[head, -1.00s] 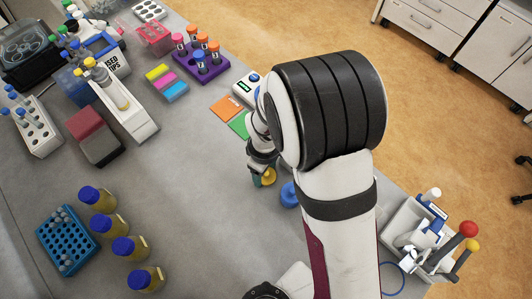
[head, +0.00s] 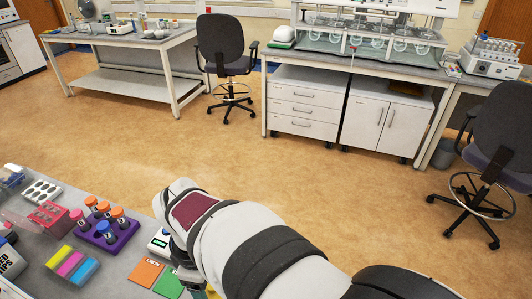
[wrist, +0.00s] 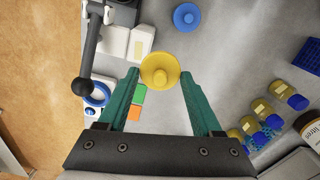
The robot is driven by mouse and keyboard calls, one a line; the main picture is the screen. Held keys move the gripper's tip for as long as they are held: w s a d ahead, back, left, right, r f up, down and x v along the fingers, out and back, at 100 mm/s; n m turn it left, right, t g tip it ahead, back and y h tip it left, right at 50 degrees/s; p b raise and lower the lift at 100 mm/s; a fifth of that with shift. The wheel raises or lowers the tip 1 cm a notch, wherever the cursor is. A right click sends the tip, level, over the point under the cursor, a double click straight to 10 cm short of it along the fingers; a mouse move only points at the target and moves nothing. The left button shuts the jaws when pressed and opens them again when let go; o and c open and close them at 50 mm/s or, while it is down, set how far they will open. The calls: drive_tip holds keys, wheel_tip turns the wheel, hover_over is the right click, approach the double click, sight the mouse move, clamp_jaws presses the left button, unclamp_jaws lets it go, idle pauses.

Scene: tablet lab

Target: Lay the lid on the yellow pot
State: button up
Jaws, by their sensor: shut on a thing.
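In the wrist view my gripper (wrist: 161,77) has its two teal fingers on either side of a yellow round piece with a raised middle, which looks like the lid (wrist: 160,70). The gripper is shut on it. I cannot make out a separate yellow pot; anything under the lid is hidden. A blue round piece with a raised centre (wrist: 187,16) lies apart on the grey bench beyond the fingertips. In the head view my arm covers most of the gripper, and only a bit of yellow shows at the bottom edge.
Orange (head: 145,272) and green (head: 168,284) cards lie beside my arm. A purple rack (head: 107,233) with orange-capped tubes stands to the left. Blue-capped bottles (wrist: 270,120) are at the right of the wrist view. Bare bench surrounds the blue piece.

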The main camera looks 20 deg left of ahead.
drive_tip(key=w+d+f, duration=0.3)
drive_tip(key=w+d, duration=0.6)
drive_tip(key=w, duration=0.1)
drive_tip(key=shift+w+f, duration=0.1)
drive_tip(key=shift+f, duration=3.2)
drive_tip(key=shift+f, duration=0.4)
drive_tip(key=o, duration=1.3)
drive_tip(key=shift+o, duration=0.2)
wheel_tip(320, 180, up, 9)
drive_tip(key=shift+f, duration=0.2)
